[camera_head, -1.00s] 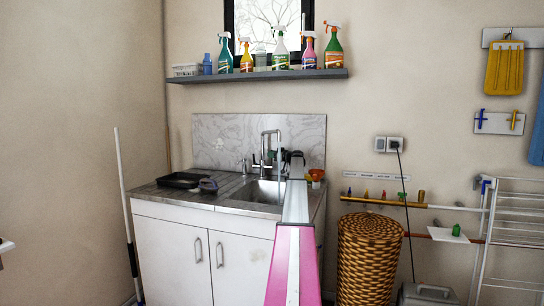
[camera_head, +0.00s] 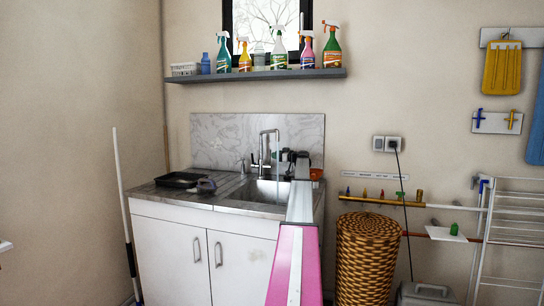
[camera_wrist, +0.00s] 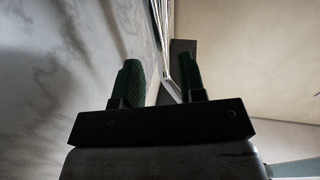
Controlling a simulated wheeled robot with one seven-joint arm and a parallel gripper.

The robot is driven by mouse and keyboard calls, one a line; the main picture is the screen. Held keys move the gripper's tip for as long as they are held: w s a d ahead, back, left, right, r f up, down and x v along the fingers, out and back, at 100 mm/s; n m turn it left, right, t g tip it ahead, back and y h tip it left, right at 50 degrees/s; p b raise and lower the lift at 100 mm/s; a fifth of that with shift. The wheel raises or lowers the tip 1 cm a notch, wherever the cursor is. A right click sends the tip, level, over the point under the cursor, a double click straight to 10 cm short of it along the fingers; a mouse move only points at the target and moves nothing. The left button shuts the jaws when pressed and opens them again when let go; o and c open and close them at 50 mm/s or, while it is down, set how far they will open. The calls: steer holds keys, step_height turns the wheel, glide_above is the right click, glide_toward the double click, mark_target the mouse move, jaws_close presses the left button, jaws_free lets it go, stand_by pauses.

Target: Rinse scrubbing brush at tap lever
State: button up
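The chrome tap (camera_head: 264,148) stands at the back of the steel sink (camera_head: 262,190). A thin pale line hangs below its spout, which looks like running water. The tap lever is small, by the tap's base, and not clear. A small dark rounded object (camera_head: 207,185) on the counter left of the sink may be the scrubbing brush; I cannot tell for sure. My gripper (camera_head: 290,157) is right of the tap, near the backsplash. In the wrist view my gripper (camera_wrist: 160,78) has its two green-padded fingers apart, with nothing visibly held between them.
A black tray (camera_head: 180,180) lies on the counter's left. A marble backsplash (camera_head: 225,140) rises close behind the tap. A shelf (camera_head: 255,75) with several spray bottles hangs above. A wicker basket (camera_head: 366,260) stands right of the cabinet.

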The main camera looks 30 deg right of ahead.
steer(key=v, duration=0.6)
steer(key=shift+s+d, duration=0.1)
steer(key=shift+d, duration=0.1)
